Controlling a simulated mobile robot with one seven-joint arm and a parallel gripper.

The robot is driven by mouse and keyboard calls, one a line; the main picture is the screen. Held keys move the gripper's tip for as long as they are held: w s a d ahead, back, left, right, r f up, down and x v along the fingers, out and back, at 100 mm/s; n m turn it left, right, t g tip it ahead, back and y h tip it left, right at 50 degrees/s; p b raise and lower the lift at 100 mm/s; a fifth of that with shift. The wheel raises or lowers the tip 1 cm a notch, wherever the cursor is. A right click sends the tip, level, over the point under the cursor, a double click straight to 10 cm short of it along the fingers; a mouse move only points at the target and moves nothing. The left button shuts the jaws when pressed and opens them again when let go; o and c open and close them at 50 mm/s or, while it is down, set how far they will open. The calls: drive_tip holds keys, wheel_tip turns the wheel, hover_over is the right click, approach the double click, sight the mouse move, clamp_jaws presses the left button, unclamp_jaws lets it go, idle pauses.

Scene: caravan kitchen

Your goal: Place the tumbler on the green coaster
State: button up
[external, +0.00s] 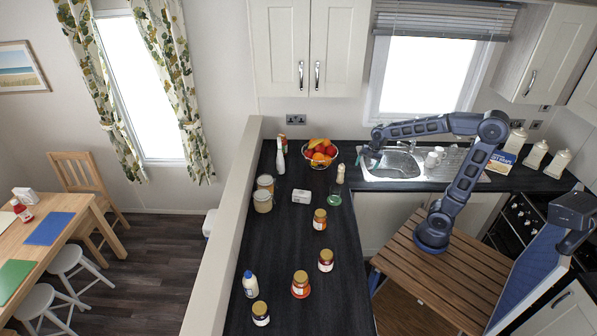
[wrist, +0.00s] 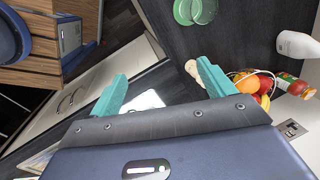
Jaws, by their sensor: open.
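The green coaster (external: 333,201) lies on the dark counter near its right edge, below the fruit bowl. A clear, green-tinted round shape that looks like the tumbler (external: 334,195) shows at the same spot. In the wrist view two overlapping green discs appear at the top edge, a left one (wrist: 183,12) and a right one (wrist: 205,10). I cannot tell for certain which is coaster and which is tumbler, or whether one stands fully on the other. My gripper (external: 371,156) is open and empty, up and right of them, near the sink; its teal fingers (wrist: 161,76) show in the wrist view.
A fruit bowl (external: 320,155) and a pale mill (external: 340,174) stand close to the coaster. A white bottle (external: 281,158), a small white box (external: 301,196) and several jars (external: 320,219) occupy the counter. The sink (external: 391,165) is at right. The counter's middle front has bare patches.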

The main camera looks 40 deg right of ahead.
drive_tip(key=s+d+r+n+t, duration=0.1)
drive_tip(key=s+d+n, duration=0.3)
drive_tip(key=s, duration=0.6)
drive_tip(key=s+d+r+n+t+h, duration=0.1)
drive_tip(key=s+d+n, duration=0.4)
drive_tip(key=s, duration=0.5)
drive_tip(key=r+n, duration=0.1)
drive_tip(key=n, duration=0.1)
drive_tip(key=shift+s+d+n+t+h, duration=0.25)
drive_tip(key=shift+d+n+t+h, duration=0.05)
drive_tip(key=shift+n+t, duration=0.1)
